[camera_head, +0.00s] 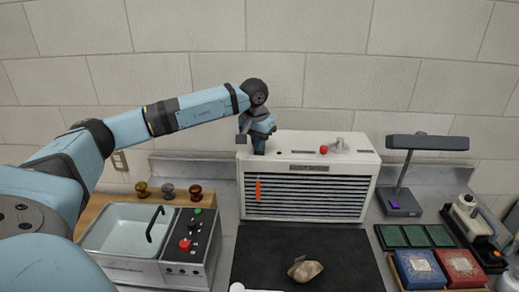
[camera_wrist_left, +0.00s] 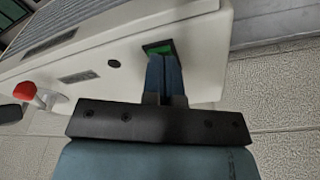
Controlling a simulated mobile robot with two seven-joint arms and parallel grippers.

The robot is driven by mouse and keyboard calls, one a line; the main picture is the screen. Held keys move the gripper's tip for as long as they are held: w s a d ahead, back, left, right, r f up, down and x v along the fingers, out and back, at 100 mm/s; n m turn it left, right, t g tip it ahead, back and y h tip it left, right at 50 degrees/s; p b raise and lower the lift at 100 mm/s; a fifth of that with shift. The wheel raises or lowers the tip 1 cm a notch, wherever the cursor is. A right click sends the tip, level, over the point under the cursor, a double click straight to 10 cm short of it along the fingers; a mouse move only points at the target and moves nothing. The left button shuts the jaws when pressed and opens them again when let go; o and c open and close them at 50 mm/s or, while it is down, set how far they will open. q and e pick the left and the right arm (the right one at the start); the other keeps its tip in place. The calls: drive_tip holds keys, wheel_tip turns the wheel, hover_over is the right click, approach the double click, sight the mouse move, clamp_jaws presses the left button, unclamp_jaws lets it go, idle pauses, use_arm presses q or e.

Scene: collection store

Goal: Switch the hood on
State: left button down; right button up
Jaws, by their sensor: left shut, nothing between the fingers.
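The hood (camera_head: 310,150) is a white box with a slatted front grille, standing at the back of the counter. A small green switch (camera_wrist_left: 158,47) in a dark frame sits on its top face, seen in the left wrist view. My left gripper (camera_head: 259,149) is over the hood's top left corner, fingers pointing down. In the left wrist view its shut, empty fingers (camera_wrist_left: 162,64) end at the switch and cover part of it. I cannot tell whether they touch it. My right gripper is not in view.
A red knob (camera_head: 323,149) stands on the hood's top. An orange strip (camera_head: 258,190) hangs on the grille. A dark mat (camera_head: 260,245) with a brown stone (camera_head: 305,271) lies in front. A sink unit (camera_head: 120,268) is left; a desk lamp (camera_head: 402,200) is right.

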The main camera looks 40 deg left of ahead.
use_arm(q)
drive_tip(key=shift+f, duration=0.3)
drive_tip(key=shift+r, duration=0.1)
drive_tip(key=shift+r+p, duration=1.95)
drive_tip(key=shift+r, duration=1.55)
drive_tip(key=shift+f, duration=0.1)
